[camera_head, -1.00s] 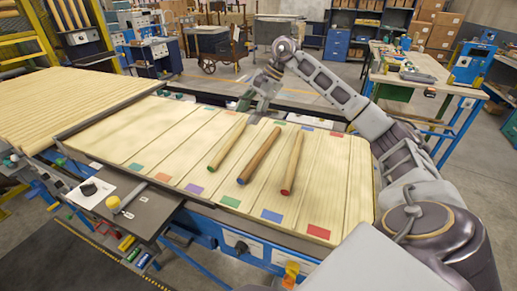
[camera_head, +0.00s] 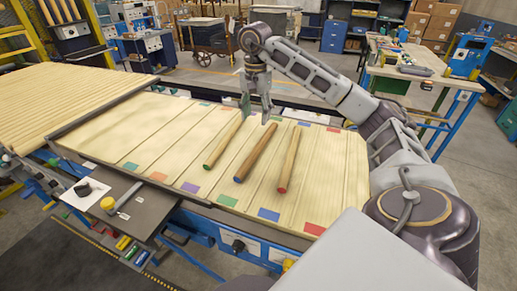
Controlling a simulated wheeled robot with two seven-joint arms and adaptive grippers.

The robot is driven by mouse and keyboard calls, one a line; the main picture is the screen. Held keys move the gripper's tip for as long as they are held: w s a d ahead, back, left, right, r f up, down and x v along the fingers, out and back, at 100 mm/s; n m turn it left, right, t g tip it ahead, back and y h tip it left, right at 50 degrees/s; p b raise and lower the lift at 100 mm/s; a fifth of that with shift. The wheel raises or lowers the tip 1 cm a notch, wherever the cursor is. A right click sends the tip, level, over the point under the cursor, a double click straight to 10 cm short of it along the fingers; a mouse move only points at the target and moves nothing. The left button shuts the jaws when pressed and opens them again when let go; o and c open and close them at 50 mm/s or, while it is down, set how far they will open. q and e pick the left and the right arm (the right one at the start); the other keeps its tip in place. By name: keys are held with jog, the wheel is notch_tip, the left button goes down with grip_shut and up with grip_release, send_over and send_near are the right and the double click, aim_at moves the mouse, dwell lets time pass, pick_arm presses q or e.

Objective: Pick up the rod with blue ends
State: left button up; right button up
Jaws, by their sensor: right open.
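The rod with blue ends (camera_head: 255,154) lies on the slatted wooden table (camera_head: 150,140), between two others. It is darker brown, and its near end is blue. My right gripper (camera_head: 256,118) is open and points down around the far ends of the rods. One finger is by the far end of the green-ended rod (camera_head: 223,145), the other by the far end of the blue-ended rod. I cannot tell whether the fingers touch either rod. The red-ended rod (camera_head: 289,160) lies to the right. My left gripper is not in view.
Coloured patches mark the near and far edges of the table, such as the red patch (camera_head: 314,229). A grey side shelf (camera_head: 120,205) with a yellow-topped tool adjoins the front left. A workbench (camera_head: 425,75) stands at the back right. The table's left part is clear.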

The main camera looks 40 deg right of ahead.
jog(key=shift+f, duration=0.15)
jog(key=b, duration=0.2)
send_over(257, 146)
jog(key=shift+a+f, duration=0.15)
jog(key=shift+f, duration=2.6)
notch_tip(257, 146, down, 2)
jog(key=shift+f, duration=0.1)
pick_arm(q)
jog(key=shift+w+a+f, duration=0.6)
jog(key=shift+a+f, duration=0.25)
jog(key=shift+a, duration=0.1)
pick_arm(e)
jog(key=shift+f, duration=0.3)
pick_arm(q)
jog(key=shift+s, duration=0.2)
pick_arm(e)
jog(key=shift+f, duration=0.15)
